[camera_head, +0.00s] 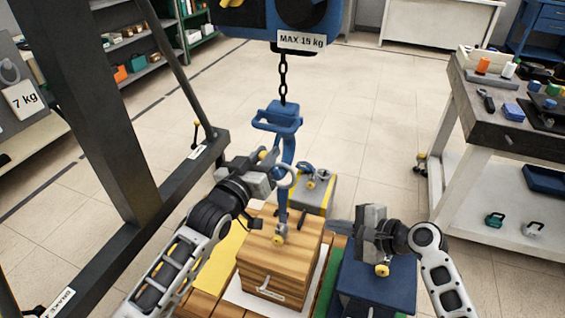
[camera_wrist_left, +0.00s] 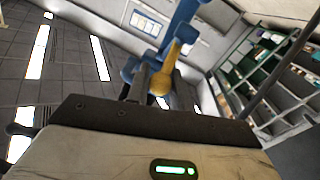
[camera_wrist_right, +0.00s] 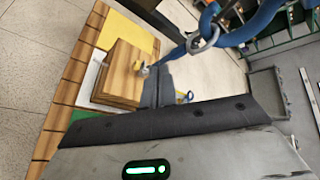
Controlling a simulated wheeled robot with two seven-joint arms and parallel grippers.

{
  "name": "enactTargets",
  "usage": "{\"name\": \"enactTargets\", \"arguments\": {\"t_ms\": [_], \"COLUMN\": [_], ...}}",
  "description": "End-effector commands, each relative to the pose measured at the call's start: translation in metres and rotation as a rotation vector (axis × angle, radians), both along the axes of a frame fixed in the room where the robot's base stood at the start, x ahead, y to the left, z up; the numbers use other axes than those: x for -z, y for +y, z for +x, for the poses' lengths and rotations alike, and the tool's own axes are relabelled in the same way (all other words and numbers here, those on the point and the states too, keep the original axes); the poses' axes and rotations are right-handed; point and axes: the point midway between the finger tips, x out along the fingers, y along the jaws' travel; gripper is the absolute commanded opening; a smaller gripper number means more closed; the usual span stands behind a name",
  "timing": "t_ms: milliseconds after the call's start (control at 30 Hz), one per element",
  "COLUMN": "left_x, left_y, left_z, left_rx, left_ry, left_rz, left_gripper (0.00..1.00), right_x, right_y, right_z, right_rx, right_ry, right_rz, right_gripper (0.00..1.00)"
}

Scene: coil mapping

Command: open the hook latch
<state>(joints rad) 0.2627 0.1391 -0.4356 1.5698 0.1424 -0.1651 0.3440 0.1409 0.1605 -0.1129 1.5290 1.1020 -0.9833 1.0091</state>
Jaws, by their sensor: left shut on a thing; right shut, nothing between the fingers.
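The blue hook (camera_head: 287,150) hangs from a chain, above a wooden block (camera_head: 270,262). A light metal ring (camera_head: 288,179) shows at the hook's shank; it also shows in the right wrist view (camera_wrist_right: 207,40). My left gripper (camera_head: 274,163) is at the hook's left side. In the left wrist view its fingers are shut on the yellow latch lever (camera_wrist_left: 167,73) beside the blue hook body (camera_wrist_left: 182,20). My right gripper (camera_head: 332,227) is shut and empty, right of the block and apart from the hook. The hook's lower end is near a small metal fitting (camera_head: 281,231) on the block.
A blue box (camera_head: 375,285) stands right of the block, below my right gripper. A grey-and-yellow weight (camera_head: 317,190) is behind the block. A dark frame post (camera_head: 100,100) stands at left, a workbench (camera_head: 525,135) at right.

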Motion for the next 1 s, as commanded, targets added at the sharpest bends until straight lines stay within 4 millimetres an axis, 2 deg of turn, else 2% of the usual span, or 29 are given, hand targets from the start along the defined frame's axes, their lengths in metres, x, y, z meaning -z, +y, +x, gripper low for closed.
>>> {"name": "enactTargets", "arguments": {"t_ms": [33, 100, 200, 333, 467, 800, 1000], "left_x": [-0.007, -0.007, -0.007, -0.007, -0.007, -0.007, -0.007], "left_y": [0.000, 0.001, 0.001, 0.001, 0.001, 0.000, 0.001], "left_z": [0.002, 0.002, 0.002, 0.002, 0.002, 0.002, 0.002], "left_rx": [-0.001, -0.001, -0.001, -0.001, -0.001, -0.001, -0.001], "left_ry": [-0.014, -0.014, -0.014, -0.014, -0.014, -0.014, -0.014], "left_rz": [-0.005, -0.005, -0.005, -0.005, -0.005, -0.005, -0.005], "left_gripper": [0.00, 0.00, 0.00, 0.00, 0.00, 0.00, 0.00], "right_x": [-0.022, -0.047, -0.076, -0.095, -0.098, -0.085, -0.080], "right_y": [0.003, 0.006, 0.010, 0.013, 0.023, 0.079, 0.105], "right_z": [0.016, 0.029, 0.041, 0.048, 0.054, 0.079, 0.090], "right_rx": [0.007, 0.007, -0.006, -0.020, -0.024, -0.023, -0.022], "right_ry": [0.051, 0.126, 0.205, 0.259, 0.273, 0.271, 0.267], "right_rz": [0.100, 0.228, 0.357, 0.442, 0.463, 0.460, 0.457], "right_gripper": [0.00, 0.00, 0.00, 0.00, 0.00, 0.00, 0.00]}}
